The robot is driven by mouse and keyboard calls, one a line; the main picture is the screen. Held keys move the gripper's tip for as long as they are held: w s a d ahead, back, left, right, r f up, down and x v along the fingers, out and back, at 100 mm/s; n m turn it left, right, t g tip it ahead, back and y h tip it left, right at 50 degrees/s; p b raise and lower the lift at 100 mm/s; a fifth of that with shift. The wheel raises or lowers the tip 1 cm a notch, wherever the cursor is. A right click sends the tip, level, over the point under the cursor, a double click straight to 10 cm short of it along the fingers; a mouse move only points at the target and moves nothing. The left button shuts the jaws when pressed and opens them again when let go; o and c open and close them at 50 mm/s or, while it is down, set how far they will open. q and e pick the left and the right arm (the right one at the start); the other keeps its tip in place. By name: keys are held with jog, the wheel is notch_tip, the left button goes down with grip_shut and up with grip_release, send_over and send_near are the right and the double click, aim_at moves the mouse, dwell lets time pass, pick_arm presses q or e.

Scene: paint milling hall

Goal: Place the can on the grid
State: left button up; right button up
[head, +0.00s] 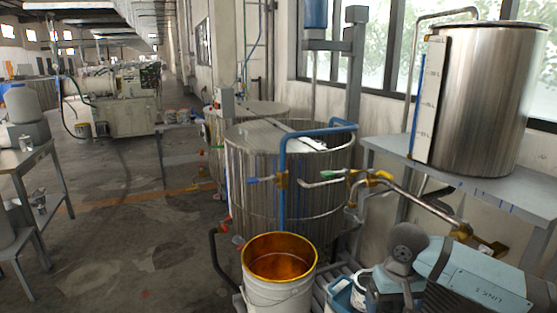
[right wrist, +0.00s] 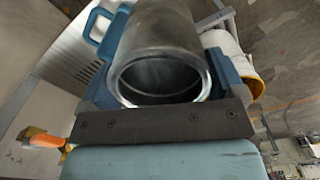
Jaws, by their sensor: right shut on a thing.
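The can (right wrist: 158,38) is a bare metal cylinder with an open, round mouth facing the right wrist camera. My right gripper (right wrist: 162,82) is shut around it, with a blue finger on each side. A slatted grey surface, seemingly the grid (head: 330,273), shows in part behind the white bucket. Most of it is hidden by containers and my arm. My left gripper is not in view.
A white bucket (head: 277,297) with a yellow rim and orange inside stands at the bottom centre. Steel tanks (head: 250,180), pipes and a shelf bearing a large steel vessel (head: 487,100) stand close by.

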pick_arm(q)
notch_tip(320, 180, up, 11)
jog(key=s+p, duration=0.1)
jog(key=p, duration=1)
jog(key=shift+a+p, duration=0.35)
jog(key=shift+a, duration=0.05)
pick_arm(e)
jog(key=s+r, duration=0.8)
jog(key=r, duration=0.2)
jog(key=shift+s, duration=0.35)
jog(key=shift+r, duration=0.1)
